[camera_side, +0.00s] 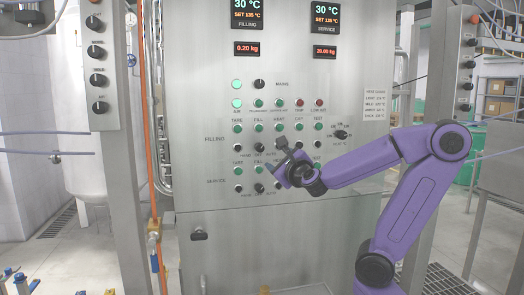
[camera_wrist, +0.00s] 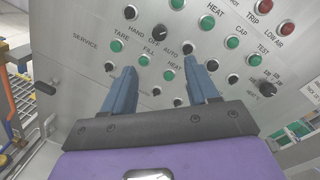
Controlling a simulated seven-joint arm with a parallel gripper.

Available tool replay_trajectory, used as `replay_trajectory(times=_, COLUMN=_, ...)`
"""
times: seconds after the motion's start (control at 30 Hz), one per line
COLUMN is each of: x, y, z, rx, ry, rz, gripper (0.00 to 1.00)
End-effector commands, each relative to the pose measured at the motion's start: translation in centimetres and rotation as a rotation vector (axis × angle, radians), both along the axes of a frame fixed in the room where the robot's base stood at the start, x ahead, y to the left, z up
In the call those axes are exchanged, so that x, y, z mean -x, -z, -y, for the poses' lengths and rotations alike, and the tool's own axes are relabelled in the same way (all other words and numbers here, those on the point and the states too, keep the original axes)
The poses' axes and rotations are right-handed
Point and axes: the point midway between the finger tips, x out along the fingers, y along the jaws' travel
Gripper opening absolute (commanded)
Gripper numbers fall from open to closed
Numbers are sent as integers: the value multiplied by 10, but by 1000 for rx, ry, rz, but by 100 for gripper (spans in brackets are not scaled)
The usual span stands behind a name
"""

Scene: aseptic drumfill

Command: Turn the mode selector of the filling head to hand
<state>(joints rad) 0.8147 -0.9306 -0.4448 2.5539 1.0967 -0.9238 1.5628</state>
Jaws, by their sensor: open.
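The filling selector (camera_side: 258,153) is a black rotary knob in the FILLING rows of the steel panel, labelled HAND, OFF and AUTO. It also shows at the top of the wrist view (camera_wrist: 160,31), just beyond my fingertips. Its pointer is too small to read surely. My gripper (camera_side: 273,157) is in front of the panel, just right of this knob in the side view. In the wrist view its two blue-grey fingers (camera_wrist: 160,66) are apart with nothing between them. They point at the SERVICE buttons below the knob and do not hold it.
A similar SERVICE knob (camera_side: 258,188) sits lower. Green buttons (camera_side: 237,128) surround the selectors, and a heat knob (camera_side: 341,134) is at right.

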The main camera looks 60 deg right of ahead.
Motion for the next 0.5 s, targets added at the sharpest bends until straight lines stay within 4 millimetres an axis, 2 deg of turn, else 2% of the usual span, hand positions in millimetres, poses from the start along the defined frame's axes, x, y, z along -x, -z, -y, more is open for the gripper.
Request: replay_trajectory(times=0.5, x=-18, y=0, z=14, rx=2, ry=1, rz=1, gripper=59)
